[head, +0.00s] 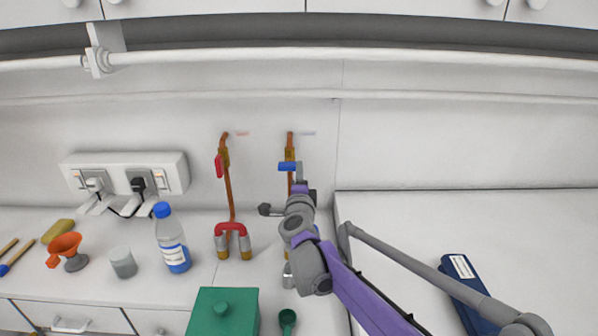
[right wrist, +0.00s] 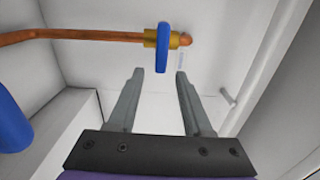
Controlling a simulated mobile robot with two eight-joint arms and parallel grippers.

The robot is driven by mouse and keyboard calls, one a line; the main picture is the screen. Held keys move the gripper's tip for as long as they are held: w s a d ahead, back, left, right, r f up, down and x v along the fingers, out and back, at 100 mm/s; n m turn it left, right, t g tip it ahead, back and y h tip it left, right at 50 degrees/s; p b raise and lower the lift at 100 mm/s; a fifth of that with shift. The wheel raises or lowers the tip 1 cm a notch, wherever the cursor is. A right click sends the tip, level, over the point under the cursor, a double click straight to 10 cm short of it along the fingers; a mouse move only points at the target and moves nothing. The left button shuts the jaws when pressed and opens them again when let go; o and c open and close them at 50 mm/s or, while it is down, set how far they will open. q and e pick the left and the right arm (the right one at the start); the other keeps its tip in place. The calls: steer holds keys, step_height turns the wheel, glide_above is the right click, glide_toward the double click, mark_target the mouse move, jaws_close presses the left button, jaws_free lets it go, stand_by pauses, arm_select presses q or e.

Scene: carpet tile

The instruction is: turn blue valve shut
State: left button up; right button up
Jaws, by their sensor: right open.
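The blue valve's lever (head: 288,167) is on a brass body on the right-hand vertical copper pipe at the back wall. It lies crosswise to the pipe in the head view. In the right wrist view, the blue lever (right wrist: 163,47) stands just beyond my fingertips, also crosswise to its copper pipe (right wrist: 90,34). My right gripper (head: 299,172) is close beside the lever in the head view. In the right wrist view, my right gripper (right wrist: 159,75) is open, with nothing between its fingers. My left gripper is not in view. My right arm hides the lower pipe.
A socket box (head: 160,165) is on the wall.

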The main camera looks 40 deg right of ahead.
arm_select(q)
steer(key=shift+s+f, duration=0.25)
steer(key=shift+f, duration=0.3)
arm_select(e)
steer(key=v, duration=0.6)
steer(key=shift+s, duration=0.1)
